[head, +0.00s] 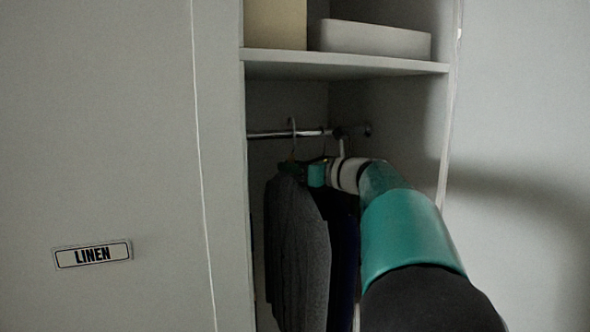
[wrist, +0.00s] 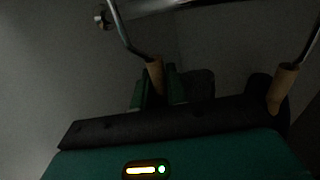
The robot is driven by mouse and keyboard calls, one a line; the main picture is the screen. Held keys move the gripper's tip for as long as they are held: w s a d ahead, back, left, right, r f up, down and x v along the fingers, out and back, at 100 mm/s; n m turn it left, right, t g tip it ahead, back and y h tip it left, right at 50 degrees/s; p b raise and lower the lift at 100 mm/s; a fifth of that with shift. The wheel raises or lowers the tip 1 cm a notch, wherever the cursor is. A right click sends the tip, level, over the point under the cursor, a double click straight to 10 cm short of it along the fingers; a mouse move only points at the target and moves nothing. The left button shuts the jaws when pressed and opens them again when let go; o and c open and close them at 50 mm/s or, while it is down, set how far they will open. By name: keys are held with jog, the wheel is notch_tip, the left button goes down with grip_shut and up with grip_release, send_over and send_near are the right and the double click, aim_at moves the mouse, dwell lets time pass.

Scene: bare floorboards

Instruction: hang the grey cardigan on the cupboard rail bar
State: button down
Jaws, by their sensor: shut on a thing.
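The grey cardigan (head: 298,245) hangs from a hanger inside the open cupboard in the head view. The hanger's metal hook (head: 292,127) rises to the rail bar (head: 270,134) and its top shows a little above the bar. I cannot tell whether it is over the bar or just in front of it. My gripper (wrist: 158,88) is shut on the hanger's wooden neck (wrist: 155,74), just under the hook. In the head view my arm reaches in from the lower right and partly covers the clothes.
A dark blue garment (head: 342,245) hangs behind and right of the cardigan. A second hanger (wrist: 284,85) shows at the right of the wrist view. A shelf (head: 345,64) above holds a beige box (head: 276,22) and a white bin (head: 375,40). A door labelled LINEN (head: 92,255) is left.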

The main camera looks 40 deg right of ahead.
jog(key=shift+w+d, duration=0.25)
jog(key=shift+w, duration=0.75)
jog(key=shift+w+d, duration=0.2)
jog(key=shift+w, duration=0.75)
jog(key=shift+w+d, duration=0.25)
jog(key=shift+w, duration=0.75)
jog(key=shift+w+f, duration=0.1)
jog(key=shift+f, duration=1.05)
jog(key=c, duration=1.3)
grip_release()
jog(key=shift+f, duration=0.1)
jog(key=shift+d, duration=0.1)
jog(key=v, duration=1.3)
jog(key=shift+s+d, duration=0.1)
jog(key=shift+s, duration=0.3)
